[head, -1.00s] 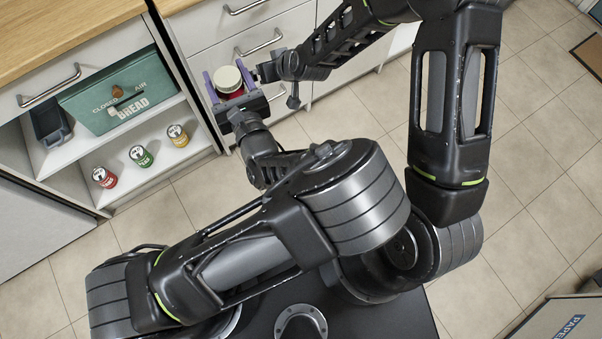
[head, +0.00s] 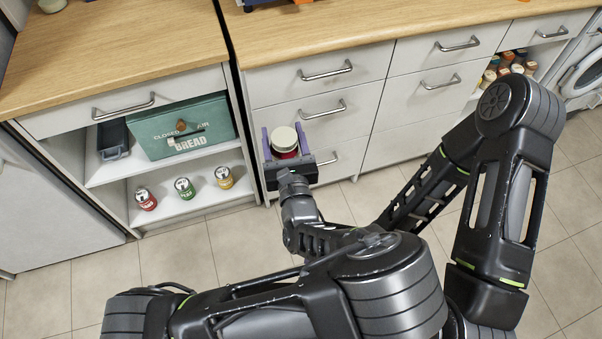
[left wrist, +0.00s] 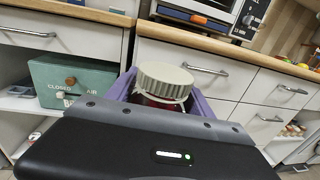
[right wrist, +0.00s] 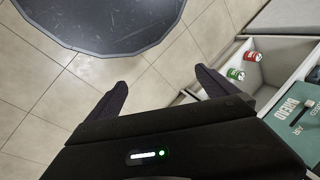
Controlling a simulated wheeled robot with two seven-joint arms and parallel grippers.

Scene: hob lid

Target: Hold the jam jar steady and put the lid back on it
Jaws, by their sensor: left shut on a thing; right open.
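The jam jar (head: 286,154), red below its top, stands upright between the purple fingers of my left gripper (head: 283,131), which is shut on it. The cream lid (head: 284,138) sits on top of the jar. In the left wrist view the lid (left wrist: 165,78) covers the jar's mouth, with a pale rim and the red jar (left wrist: 156,103) just below; I cannot tell whether it is fully tight. My right gripper (right wrist: 160,88) is open and empty over the floor, away from the jar. It is hidden in the head view.
Drawer fronts (head: 330,118) stand close behind the jar. To the left, open shelves hold a green bread box (head: 180,127) and several cans, including a green can (head: 184,188). A wooden counter (head: 330,35) runs above. Tiled floor (head: 180,260) is free in front.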

